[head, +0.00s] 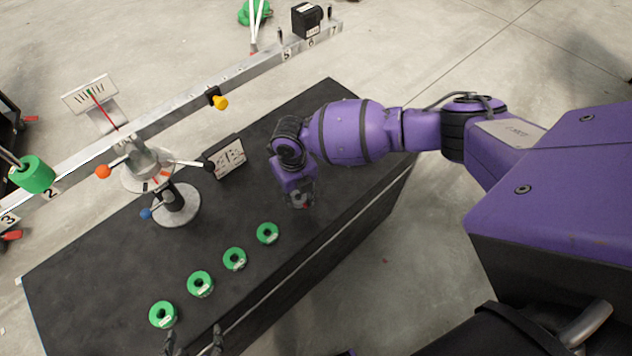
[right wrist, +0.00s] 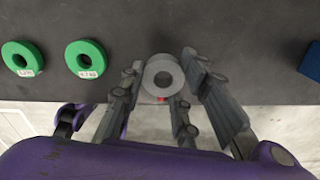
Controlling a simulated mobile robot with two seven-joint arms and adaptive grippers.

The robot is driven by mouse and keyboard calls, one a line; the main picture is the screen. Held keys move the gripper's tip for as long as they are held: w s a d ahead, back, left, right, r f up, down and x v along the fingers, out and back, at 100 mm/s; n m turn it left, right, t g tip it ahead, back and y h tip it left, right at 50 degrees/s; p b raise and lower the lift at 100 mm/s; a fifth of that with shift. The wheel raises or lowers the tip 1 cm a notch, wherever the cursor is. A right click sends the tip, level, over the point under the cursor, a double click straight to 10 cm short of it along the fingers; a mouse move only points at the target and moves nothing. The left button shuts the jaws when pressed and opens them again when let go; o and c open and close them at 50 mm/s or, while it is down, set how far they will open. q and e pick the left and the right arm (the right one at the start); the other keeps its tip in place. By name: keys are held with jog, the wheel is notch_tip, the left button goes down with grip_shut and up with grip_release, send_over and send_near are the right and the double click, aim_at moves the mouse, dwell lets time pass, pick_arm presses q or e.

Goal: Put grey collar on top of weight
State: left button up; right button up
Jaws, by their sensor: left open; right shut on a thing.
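The grey collar (right wrist: 163,64) is a small ring between the fingers of my right gripper (right wrist: 164,82) in the right wrist view. In the head view, my right gripper (head: 299,203) is over the right part of the black table, shut on the collar, mostly hidden there. Several green ring weights lie in a row on the table; the nearest to my right gripper is this green weight (head: 267,233), also in the right wrist view (right wrist: 87,59), left of the collar. My left gripper (head: 194,342) is open at the bottom edge, beside the leftmost weight (head: 163,314).
A balance beam (head: 180,115) on a stand (head: 176,205) crosses behind the row, with a green weight (head: 36,174) at its left and a black block (head: 306,20) at its right. A small sign (head: 226,157) stands on the black table (head: 115,260).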

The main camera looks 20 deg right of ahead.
pick_arm(q)
jog(key=shift+w+r+p, duration=0.4)
jog(key=shift+w+r, duration=0.3)
jog(key=shift+r, duration=0.15)
pick_arm(e)
jog(key=shift+w+r, duration=0.1)
jog(key=shift+r, duration=1.25)
pick_arm(q)
jog(key=shift+t, duration=0.7)
jog(key=w+r+p, duration=0.1)
jog(key=w+r, duration=0.1)
jog(key=r, duration=0.1)
jog(key=shift+w+r+p, duration=0.3)
jog(key=shift+w+p, duration=0.1)
pick_arm(e)
notch_tip(320, 180, up, 8)
jog(key=shift+f, duration=0.25)
